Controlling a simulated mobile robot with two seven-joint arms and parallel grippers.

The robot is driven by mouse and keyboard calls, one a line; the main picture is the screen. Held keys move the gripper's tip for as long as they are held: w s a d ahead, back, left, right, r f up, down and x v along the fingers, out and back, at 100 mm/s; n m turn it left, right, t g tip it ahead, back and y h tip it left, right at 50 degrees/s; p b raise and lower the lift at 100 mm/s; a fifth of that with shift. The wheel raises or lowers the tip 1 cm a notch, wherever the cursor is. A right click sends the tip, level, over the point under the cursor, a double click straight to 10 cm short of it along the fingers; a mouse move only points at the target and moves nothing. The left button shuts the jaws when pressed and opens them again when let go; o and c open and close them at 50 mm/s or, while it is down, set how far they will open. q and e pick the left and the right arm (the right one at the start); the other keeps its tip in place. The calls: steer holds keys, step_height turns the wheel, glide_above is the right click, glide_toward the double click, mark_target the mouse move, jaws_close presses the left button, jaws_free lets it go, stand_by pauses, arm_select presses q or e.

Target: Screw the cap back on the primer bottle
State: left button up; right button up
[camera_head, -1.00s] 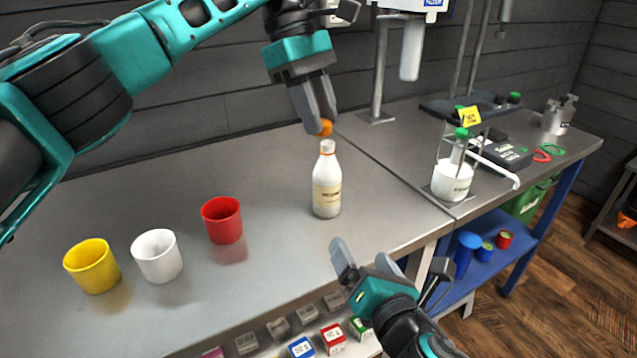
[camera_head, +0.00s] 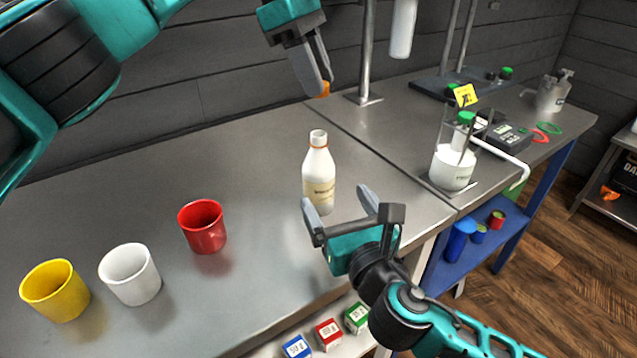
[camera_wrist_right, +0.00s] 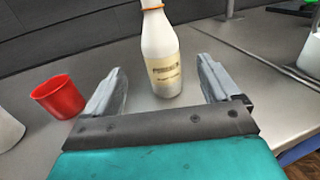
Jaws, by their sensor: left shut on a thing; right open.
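The primer bottle (camera_head: 318,176) is white with a tan label and stands upright and uncapped on the grey bench. In the right wrist view the bottle (camera_wrist_right: 161,48) stands just beyond and between the open fingers. My left gripper (camera_head: 321,90) is shut on the orange cap (camera_head: 324,89) and holds it above the bottle, apart from the neck. Much of the cap is hidden by the fingers. My right gripper (camera_head: 338,214) is open and empty, close in front of the bottle, with its fingers pointing toward it.
Red (camera_head: 203,226), white (camera_head: 130,274) and yellow (camera_head: 55,290) cups stand at the left of the bench. A stand with a white vessel (camera_head: 452,167) is at the right. Small boxes (camera_head: 328,334) lie on a shelf below the front edge.

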steer(key=x, duration=1.1)
steer(key=shift+w+a, duration=0.1)
steer(key=shift+w, duration=0.2)
steer(key=c, duration=1.5)
arm_select(q)
glide_above(324, 142)
steer(key=w+a, duration=0.1)
steer(key=shift+w+a+f, duration=0.1)
steer(key=shift+f, duration=1.15)
steer(key=shift+a+f, duration=0.1)
steer(key=shift+f, duration=1.15)
steer(key=shift+f, duration=0.9)
steer(key=shift+f, duration=0.6)
